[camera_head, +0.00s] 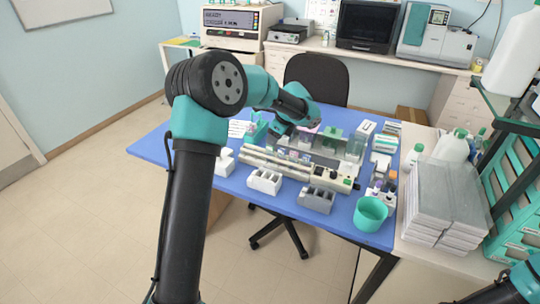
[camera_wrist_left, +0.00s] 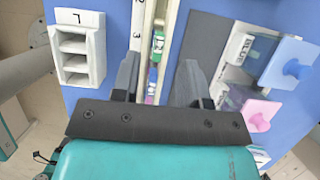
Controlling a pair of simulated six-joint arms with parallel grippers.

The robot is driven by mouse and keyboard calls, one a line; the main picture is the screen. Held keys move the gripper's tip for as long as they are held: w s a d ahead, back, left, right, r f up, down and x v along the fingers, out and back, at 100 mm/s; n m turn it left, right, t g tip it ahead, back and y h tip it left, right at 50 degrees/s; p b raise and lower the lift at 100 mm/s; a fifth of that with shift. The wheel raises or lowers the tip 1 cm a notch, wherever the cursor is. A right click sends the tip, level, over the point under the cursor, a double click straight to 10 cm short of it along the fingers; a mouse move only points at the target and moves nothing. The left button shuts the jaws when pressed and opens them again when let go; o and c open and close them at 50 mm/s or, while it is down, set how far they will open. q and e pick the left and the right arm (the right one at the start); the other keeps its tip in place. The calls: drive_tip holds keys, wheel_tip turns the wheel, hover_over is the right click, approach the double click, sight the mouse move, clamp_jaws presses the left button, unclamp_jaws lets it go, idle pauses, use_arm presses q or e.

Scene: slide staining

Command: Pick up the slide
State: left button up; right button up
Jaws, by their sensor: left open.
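My left gripper (camera_wrist_left: 157,72) is open in the left wrist view, its two dark fingers apart over a long pale rail. In the head view the left gripper (camera_head: 288,133) is above the middle of the blue table, largely hidden by its own arm. Between and just beyond the fingers, small slides stand in the rail: one with a green label (camera_wrist_left: 158,42) and one with a purple and red end (camera_wrist_left: 152,80). The fingers do not visibly close on either. Which slide is meant cannot be told. My right gripper is not in view.
Blue and pink knobbed lids (camera_wrist_left: 291,65) are to the right. In the head view a white holder (camera_head: 265,181), a grey holder (camera_head: 317,200) and a teal cup (camera_head: 370,214) stand along the front.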

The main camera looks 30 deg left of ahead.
sight(270, 154)
use_arm(q)
drive_tip(key=shift+x, duration=2.6)
drive_tip(key=shift+d, duration=0.1)
clamp_jaws()
